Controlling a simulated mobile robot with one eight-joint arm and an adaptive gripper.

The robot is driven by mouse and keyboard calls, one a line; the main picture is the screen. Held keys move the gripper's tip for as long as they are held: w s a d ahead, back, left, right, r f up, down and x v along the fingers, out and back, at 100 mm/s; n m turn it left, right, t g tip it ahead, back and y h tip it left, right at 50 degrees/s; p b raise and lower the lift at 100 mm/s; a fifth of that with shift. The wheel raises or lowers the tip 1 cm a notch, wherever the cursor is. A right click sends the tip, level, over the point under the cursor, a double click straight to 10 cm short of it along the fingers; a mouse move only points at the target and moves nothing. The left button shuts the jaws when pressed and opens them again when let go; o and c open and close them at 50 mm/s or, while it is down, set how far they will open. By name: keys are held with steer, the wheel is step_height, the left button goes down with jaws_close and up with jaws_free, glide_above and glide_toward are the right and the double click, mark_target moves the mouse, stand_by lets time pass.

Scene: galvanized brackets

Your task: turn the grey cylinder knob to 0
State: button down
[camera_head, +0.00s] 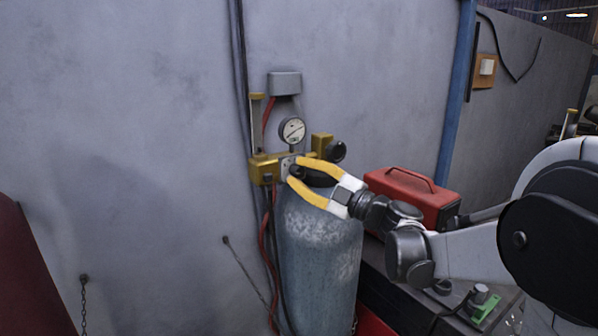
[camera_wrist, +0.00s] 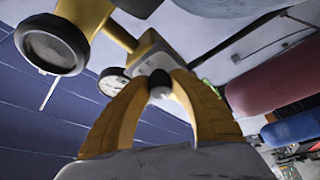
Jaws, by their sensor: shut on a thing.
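The grey cylinder (camera_head: 318,245) stands upright against the wall, with a brass valve block (camera_head: 263,168) at its top. My gripper (camera_head: 294,173) reaches in from the right, its two yellow fingers at the front of the block. They are shut on a small dark knob (camera_head: 296,170), which the fingers partly cover. In the wrist view, my gripper (camera_wrist: 158,82) has its fingertips on either side of the rounded grey knob (camera_wrist: 160,91). A round white gauge (camera_head: 292,130) sits just above. I cannot read the knob's setting or any 0 mark.
A red toolbox (camera_head: 412,195) stands on the bench to the right. A red hose (camera_head: 264,245) hangs beside the cylinder.

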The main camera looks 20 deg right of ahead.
steer(key=shift+r+n+g+p, duration=0.1)
steer(key=shift+n+g+p, duration=0.6)
steer(key=shift+n, duration=1.6)
steer(key=c, duration=1.1)
jaws_free()
steer(key=shift+g, duration=0.3)
steer(key=v, duration=1.2)
